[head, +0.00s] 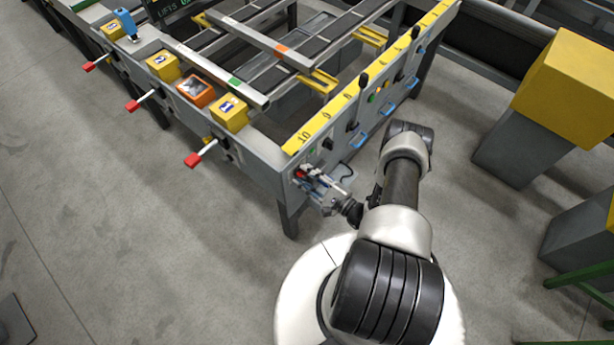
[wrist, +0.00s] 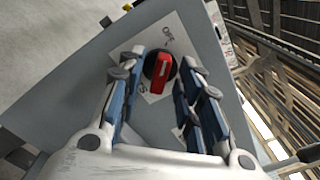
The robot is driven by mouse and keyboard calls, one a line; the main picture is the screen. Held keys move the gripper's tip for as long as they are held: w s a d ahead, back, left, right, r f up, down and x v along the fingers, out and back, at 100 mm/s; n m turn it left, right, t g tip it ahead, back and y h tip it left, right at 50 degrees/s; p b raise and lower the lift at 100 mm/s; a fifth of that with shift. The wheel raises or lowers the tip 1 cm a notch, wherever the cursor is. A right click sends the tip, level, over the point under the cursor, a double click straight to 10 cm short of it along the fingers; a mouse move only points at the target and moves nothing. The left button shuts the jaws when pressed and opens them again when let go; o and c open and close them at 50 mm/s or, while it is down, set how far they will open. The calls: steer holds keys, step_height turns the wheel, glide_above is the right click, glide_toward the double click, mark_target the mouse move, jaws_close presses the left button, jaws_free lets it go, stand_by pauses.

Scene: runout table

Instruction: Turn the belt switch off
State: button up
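The belt switch is a red rotary handle (wrist: 161,73) on a round black base, set on a white label plate (wrist: 172,32) on the grey end panel. Lettering that looks like OFF stands above the handle in the wrist view; the lettering below is partly hidden. The handle runs roughly up and down in that view, slightly tilted. A red bit of the switch (head: 301,173) shows in the head view. My gripper (wrist: 160,75) is open, with a finger on each side of the handle and a visible gap on both sides. I cannot tell how deep the fingertips reach.
The runout table's yellow-topped rail (head: 345,100) carries black knobs and blue handles to the right of my gripper. Red-tipped levers (head: 195,160) and yellow boxes (head: 229,111) line the left side. A yellow and grey block (head: 570,85) stands at right.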

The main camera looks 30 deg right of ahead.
steer(key=v, duration=1.2)
stand_by(0.4)
steer(key=w+a+r+n+g+y, duration=0.25)
steer(key=r+n+g, duration=0.25)
steer(key=r, duration=0.4)
steer(key=w+a+r+n+g+y, duration=0.1)
steer(key=a+r+n+g+y, duration=0.15)
steer(key=r+n+g, duration=0.4)
steer(key=w+a+r+n+g+y, duration=0.1)
steer(key=a+r+n+g, duration=0.2)
steer(key=r, duration=0.7)
steer(key=s+a+r+n+h, duration=0.2)
steer(key=s+a+r+h, duration=0.1)
steer(key=r, duration=0.4)
steer(key=s+a+r+n+t+h, duration=0.1)
steer(key=s+a+r+n+h, duration=0.1)
steer(key=s+r+h, duration=0.3)
steer(key=s+a+r+n+t+h, duration=0.1)
steer(key=s+a+r+n+h, duration=0.2)
steer(key=r, duration=0.5)
steer(key=shift+s+a+r+n+h, duration=0.35)
steer(key=shift+s+n+h, duration=0.3)
steer(key=shift+s, duration=0.45)
